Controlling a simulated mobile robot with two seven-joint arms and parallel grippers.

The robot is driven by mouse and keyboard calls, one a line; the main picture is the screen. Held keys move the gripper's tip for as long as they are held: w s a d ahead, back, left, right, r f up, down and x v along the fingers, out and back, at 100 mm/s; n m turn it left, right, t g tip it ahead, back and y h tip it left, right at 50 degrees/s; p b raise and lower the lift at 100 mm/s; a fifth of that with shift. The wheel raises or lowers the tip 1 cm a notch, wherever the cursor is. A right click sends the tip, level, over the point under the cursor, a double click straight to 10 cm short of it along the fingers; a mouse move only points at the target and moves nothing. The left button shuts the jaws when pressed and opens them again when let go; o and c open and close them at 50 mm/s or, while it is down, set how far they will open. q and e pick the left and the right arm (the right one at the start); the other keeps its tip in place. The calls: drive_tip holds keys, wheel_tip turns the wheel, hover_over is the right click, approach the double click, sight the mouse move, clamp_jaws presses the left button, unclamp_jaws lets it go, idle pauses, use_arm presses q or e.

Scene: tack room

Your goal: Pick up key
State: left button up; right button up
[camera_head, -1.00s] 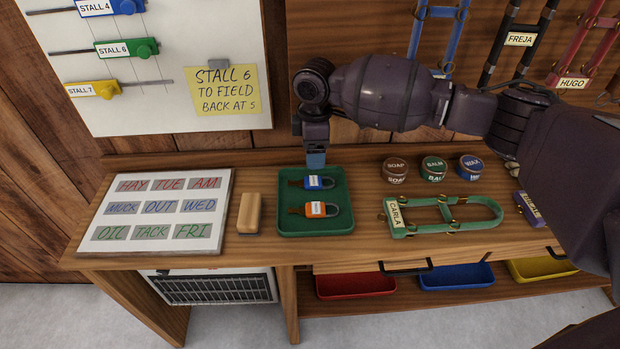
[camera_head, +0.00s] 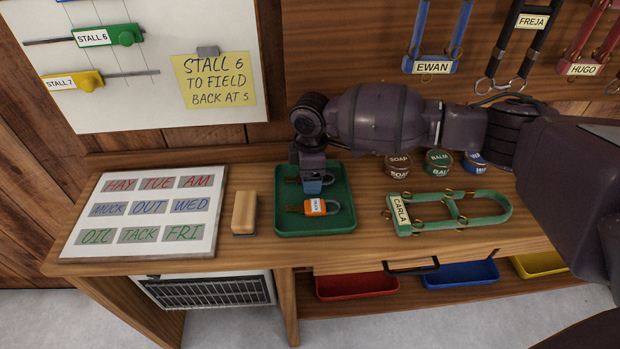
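A green tray (camera_head: 344,222) on the wooden bench holds two keys with coloured tags. The orange-tagged key (camera_head: 317,207) lies in the middle of the tray, its tag bearing a white label. The blue-tagged key (camera_head: 329,180) lies behind it, mostly hidden by my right gripper; only its shaft end and ring show. My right gripper (camera_head: 312,187), with blue fingertips, points down right over the blue tag. The finger gap is not visible, so I cannot tell whether it is open or shut, or touching the key. My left gripper is not in view.
A tan block (camera_head: 244,212) and a word board (camera_head: 145,236) are left of the tray. A green halter (camera_head: 470,221) labelled CARLA and several round tins (camera_head: 438,162) are to the right. Coloured bins (camera_head: 358,286) sit below the bench. A whiteboard (camera_head: 120,90) hangs behind.

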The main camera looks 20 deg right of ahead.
drive_tip(key=c, duration=1)
drive_tip(key=shift+r, duration=0.15)
